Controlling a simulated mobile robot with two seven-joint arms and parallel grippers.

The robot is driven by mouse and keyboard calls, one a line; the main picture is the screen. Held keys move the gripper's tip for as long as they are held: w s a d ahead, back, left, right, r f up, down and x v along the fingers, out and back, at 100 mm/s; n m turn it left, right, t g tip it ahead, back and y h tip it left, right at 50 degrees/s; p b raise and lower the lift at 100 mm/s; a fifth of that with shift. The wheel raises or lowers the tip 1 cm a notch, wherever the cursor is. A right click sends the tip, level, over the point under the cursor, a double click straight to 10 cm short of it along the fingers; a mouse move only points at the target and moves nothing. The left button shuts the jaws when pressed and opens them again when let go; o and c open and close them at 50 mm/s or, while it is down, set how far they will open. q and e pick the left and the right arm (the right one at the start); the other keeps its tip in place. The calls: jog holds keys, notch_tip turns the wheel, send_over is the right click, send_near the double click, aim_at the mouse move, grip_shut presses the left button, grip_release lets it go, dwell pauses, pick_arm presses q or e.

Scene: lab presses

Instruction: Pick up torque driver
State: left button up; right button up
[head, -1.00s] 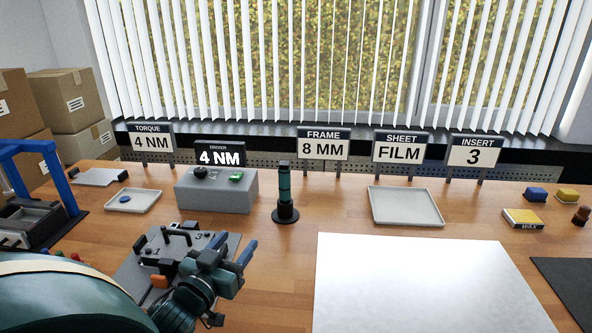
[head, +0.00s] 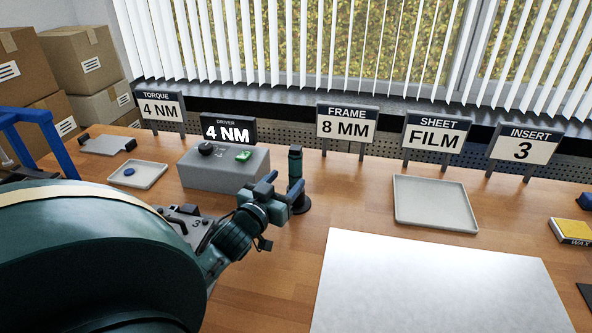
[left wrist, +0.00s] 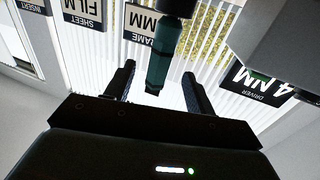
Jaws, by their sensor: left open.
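The torque driver (head: 295,162) is a dark teal cylinder standing upright in a round black stand (head: 301,204), right of the grey driver box. My left gripper (head: 281,188) is open and close to the driver, its fingers pointing at it and partly covering its lower part. In the left wrist view the picture is turned over, and the driver (left wrist: 160,65) shows between the two open fingertips (left wrist: 158,70). I cannot tell how deep it lies between them; neither finger visibly grips it. My right gripper is not in view.
The grey driver box (head: 222,170) with its 4 NM display (head: 228,129) is just left of the stand. An empty tray (head: 436,222) lies to the right. A white mat (head: 440,285) covers the front. A plate with handles (head: 185,217) is partly behind my arm.

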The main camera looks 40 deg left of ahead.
aim_at(292, 175)
pick_arm(q)
jog(key=shift+f+p+x, duration=0.15)
jog(key=shift+x, duration=1.4)
jog(key=shift+f+p+x, duration=0.15)
jog(key=shift+f+x, duration=0.05)
jog(key=shift+x, duration=1.35)
jog(key=shift+c, duration=0.2)
jog(key=c, duration=1)
jog(key=shift+a+r+p, duration=0.1)
jog(key=shift+r+p, duration=0.25)
jog(key=shift+r, duration=4.75)
jog(key=shift+c, duration=0.6)
